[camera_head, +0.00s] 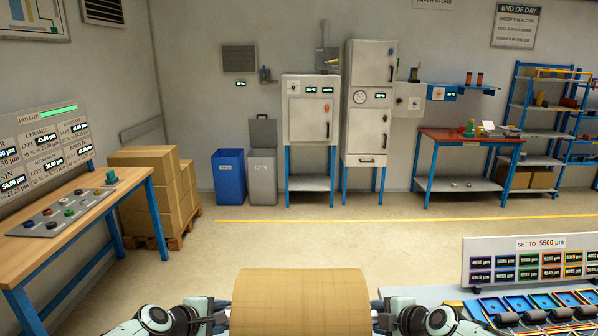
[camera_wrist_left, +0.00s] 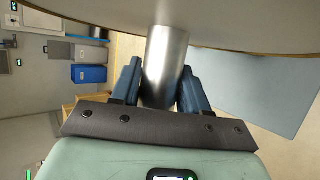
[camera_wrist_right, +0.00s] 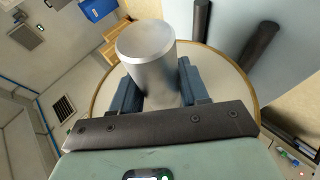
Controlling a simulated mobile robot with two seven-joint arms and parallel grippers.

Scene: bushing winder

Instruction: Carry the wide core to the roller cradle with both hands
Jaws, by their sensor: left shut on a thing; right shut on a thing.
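The wide core (camera_head: 300,300) is a broad tan roll at the bottom middle of the head view, held between my two arms. My left gripper (camera_wrist_left: 162,88) is shut on a metal shaft end (camera_wrist_left: 167,60) that sticks out of the core. My right gripper (camera_wrist_right: 160,85) is shut on the other metal shaft end (camera_wrist_right: 148,50); the core's round end face (camera_wrist_right: 225,75) shows behind it. In the head view the core's lower part runs out of the picture and the fingertips are not clearly seen. I cannot make out the roller cradle for certain.
A wooden bench (camera_head: 95,200) with a control panel stands at left, boxes (camera_head: 152,195) on a pallet behind it. Bins, cabinets (camera_head: 310,120) and a red-topped table (camera_head: 470,137) line the back wall. A bench with coloured trays (camera_head: 550,300) is close at right. The middle floor (camera_head: 320,230) is clear.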

